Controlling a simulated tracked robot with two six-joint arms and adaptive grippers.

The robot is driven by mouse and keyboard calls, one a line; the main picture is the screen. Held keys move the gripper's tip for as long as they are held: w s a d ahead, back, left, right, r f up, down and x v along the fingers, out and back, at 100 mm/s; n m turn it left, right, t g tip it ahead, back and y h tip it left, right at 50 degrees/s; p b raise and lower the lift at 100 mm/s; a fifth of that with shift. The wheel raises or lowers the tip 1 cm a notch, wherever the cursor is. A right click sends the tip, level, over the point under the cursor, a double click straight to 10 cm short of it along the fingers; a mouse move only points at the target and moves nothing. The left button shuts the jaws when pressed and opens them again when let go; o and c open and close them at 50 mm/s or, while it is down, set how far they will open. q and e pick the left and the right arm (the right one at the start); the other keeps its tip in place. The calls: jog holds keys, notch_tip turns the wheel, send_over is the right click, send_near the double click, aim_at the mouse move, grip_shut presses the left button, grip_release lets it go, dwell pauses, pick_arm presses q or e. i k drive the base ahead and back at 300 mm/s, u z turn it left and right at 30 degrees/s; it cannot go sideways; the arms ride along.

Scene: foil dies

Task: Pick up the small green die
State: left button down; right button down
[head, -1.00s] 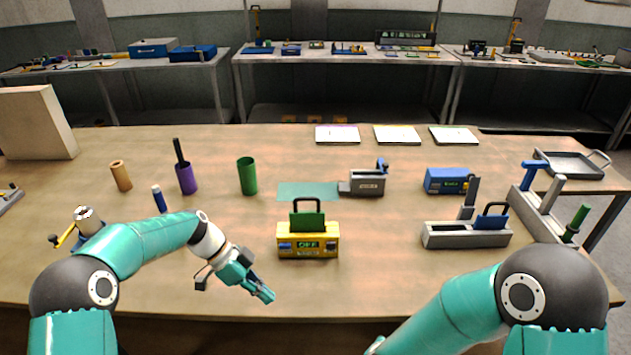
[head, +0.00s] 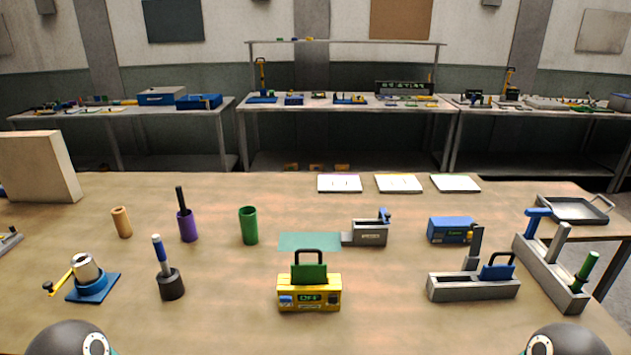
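A green die (head: 309,274) with a black loop handle stands upright on the yellow box (head: 309,296), which has a display reading OFF. The lower edge of the die meets the top of the box; I cannot tell how deep it sits. A blue die (head: 497,271) with a similar dark handle stands in the long grey holder (head: 473,289) to the right. Neither of my grippers is in view; only rounded parts of my two arms show at the bottom left and bottom right edges.
A green cup (head: 249,226), a purple cup (head: 188,228) and a pen in a black holder (head: 171,285) stand to the left. A teal mat (head: 309,241) lies behind the yellow box. A grey device (head: 370,233) and blue box (head: 451,230) stand behind right. The table front is clear.

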aim_at(301, 273)
jog(key=u, duration=0.15)
jog(key=k, duration=1)
jog(key=u, duration=1.15)
jog(key=i, duration=0.85)
jog(key=z, duration=0.85)
